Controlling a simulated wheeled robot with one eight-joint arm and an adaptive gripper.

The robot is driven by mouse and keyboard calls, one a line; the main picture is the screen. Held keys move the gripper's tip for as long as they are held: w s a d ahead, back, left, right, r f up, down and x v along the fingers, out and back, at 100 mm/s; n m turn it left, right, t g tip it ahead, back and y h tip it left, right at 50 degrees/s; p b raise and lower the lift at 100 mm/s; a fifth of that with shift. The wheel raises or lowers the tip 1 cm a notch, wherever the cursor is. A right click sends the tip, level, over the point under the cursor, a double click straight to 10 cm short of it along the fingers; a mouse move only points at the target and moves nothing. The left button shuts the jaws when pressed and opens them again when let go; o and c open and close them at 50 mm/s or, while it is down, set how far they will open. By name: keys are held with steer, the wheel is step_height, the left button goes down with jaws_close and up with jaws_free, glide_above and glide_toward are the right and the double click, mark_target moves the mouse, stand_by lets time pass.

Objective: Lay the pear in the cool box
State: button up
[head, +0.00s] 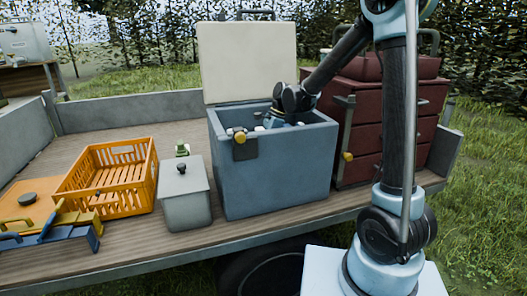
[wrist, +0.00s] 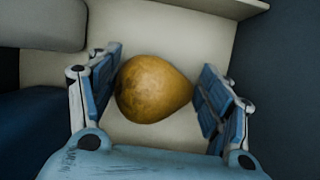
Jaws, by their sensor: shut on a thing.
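The pear (wrist: 152,89) is yellow-brown and sits between the two blue fingers of my gripper (wrist: 160,92) in the wrist view. My gripper is shut on it. The cool box (head: 275,165) is a blue-grey chest in the middle of the head view, with its pale lid (head: 248,62) standing open. My arm reaches over the box, and my gripper is down inside its opening. The pear is hidden by the box wall in the head view. The pale surface around the pear in the wrist view is the box's inside; I cannot tell whether the pear touches it.
A dark red drawer cabinet (head: 372,125) stands close to the right of the box. To its left are a grey lidded bin (head: 185,195), an orange crate (head: 108,178) and yellow and blue tools (head: 50,228), all on the wooden trailer bed (head: 125,235).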

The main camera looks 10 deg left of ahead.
steer(key=o, duration=1.2)
steer(key=shift+c, duration=0.2)
steer(key=shift+r, duration=0.1)
steer(key=v, duration=1.2)
